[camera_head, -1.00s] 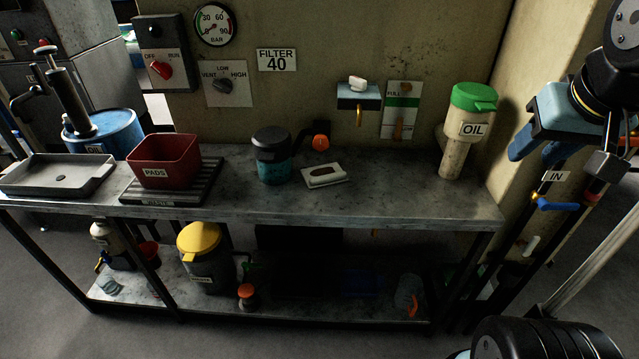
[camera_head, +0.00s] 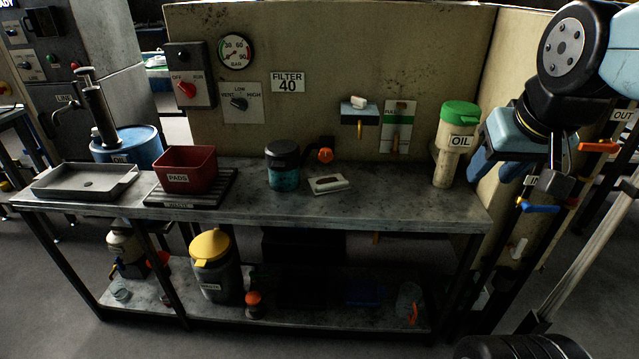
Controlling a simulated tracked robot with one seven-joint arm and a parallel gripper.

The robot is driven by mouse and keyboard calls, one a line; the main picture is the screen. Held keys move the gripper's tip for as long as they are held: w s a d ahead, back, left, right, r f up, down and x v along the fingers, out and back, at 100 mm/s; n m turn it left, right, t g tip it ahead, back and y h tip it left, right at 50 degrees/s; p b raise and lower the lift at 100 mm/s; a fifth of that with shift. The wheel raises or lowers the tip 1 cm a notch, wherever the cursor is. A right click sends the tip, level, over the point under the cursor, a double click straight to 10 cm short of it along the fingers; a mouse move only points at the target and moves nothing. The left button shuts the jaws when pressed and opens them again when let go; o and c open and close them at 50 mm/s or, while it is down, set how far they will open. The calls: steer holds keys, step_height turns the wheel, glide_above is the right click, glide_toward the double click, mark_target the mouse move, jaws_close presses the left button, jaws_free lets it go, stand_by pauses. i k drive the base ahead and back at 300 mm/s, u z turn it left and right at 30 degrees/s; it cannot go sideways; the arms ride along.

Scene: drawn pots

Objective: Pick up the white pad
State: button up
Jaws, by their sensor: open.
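A white pad (camera_head: 328,184) with a dark brown patch on top lies flat on the grey bench top (camera_head: 400,205), right of a dark jar with a teal lower part (camera_head: 284,176). My gripper (camera_head: 512,167) is at the right of the picture, with blue fingers pointing down. It is open, appears empty, and is well to the right of the pad, not touching it. A red bin labelled PADS (camera_head: 186,174) stands on the bench's left part; its contents are not visible.
A wall fitting with a white piece on top (camera_head: 360,112) sits behind the pad. A grey tray (camera_head: 85,182) is far left. Bench room right of the pad is clear.

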mark_target(321, 186)
steer(key=u, duration=0.1)
steer(key=i, duration=1)
steer(key=z, duration=0.05)
